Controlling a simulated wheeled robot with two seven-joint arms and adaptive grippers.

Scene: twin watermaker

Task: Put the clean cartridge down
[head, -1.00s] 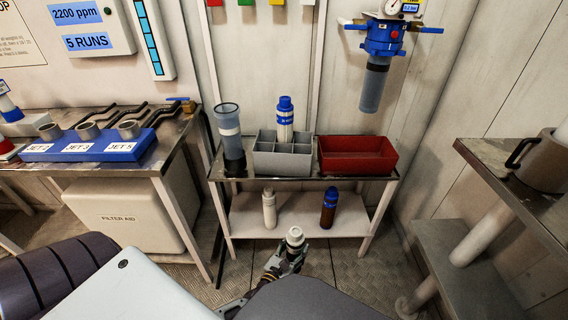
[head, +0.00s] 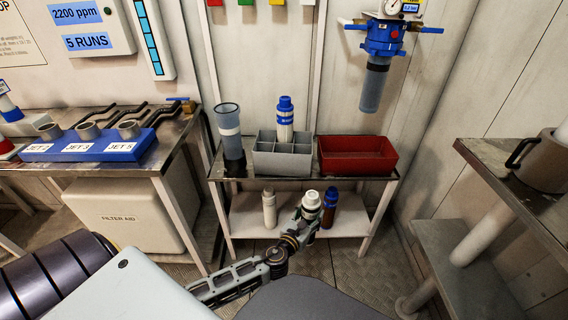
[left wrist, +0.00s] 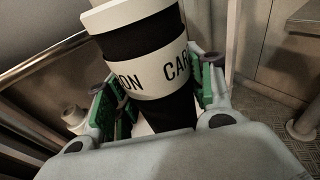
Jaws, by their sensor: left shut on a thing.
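My left gripper (head: 307,216) is shut on a white-and-black cartridge (head: 311,200). It holds the cartridge roughly upright, in front of the lower shelf of the stand. In the left wrist view the cartridge (left wrist: 150,75) sits between the green-padded fingers, with the letters "ON CAR" on its white band. Its lower end is hidden by the gripper. A white cartridge with a blue cap (head: 285,120) stands in the grey divided crate (head: 282,163) on the stand's top. Other compartments of that crate look empty. My right gripper is not in view.
A red bin (head: 357,160) stands right of the crate, and a clear cylinder (head: 230,135) left of it. A pale bottle (head: 269,210) and a brown, blue-capped bottle (head: 329,208) stand on the lower shelf (head: 245,217). The shelf's right part looks free.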

